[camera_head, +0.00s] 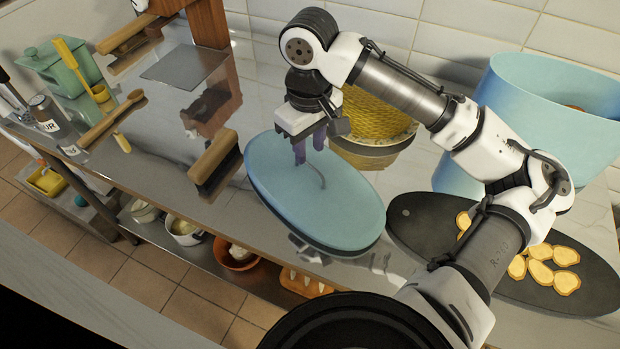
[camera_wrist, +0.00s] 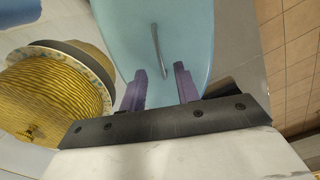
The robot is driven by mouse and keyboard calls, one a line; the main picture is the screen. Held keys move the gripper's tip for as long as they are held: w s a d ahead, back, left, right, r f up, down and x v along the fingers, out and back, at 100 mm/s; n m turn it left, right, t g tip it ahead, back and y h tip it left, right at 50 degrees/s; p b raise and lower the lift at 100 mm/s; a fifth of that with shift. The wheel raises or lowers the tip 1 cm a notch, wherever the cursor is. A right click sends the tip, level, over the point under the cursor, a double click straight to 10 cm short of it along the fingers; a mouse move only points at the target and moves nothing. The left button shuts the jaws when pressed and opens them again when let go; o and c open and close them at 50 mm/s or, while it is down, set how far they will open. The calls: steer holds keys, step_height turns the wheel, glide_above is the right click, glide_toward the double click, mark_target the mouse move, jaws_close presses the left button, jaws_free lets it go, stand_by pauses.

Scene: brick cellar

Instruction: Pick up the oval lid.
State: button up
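The oval lid (camera_head: 345,205) is light blue and lies on the metal counter, with a thin raised handle (camera_head: 318,172) along its middle. In the wrist view the lid (camera_wrist: 190,30) fills the upper middle, and its handle (camera_wrist: 158,50) runs between the fingers. My gripper (camera_head: 309,150) is over the far end of the lid, fingers pointing down. In the wrist view my gripper (camera_wrist: 163,84) has its two purple fingers apart, one on each side of the handle's line, with nothing between them held. Whether the fingertips touch the lid I cannot tell.
A yellow woven dome (camera_head: 375,118) on a patterned dish stands close behind the lid. A large blue pot (camera_head: 550,110) is at the right. A dark oval board (camera_head: 415,222) with yellow slices lies right of the lid. A wooden-handled brush (camera_head: 213,158) lies left. The counter's front edge is near.

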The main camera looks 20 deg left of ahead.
mark_target(310, 163)
steer(key=shift+f+p, duration=0.65)
steer(key=shift+f, duration=2.15)
jaws_close()
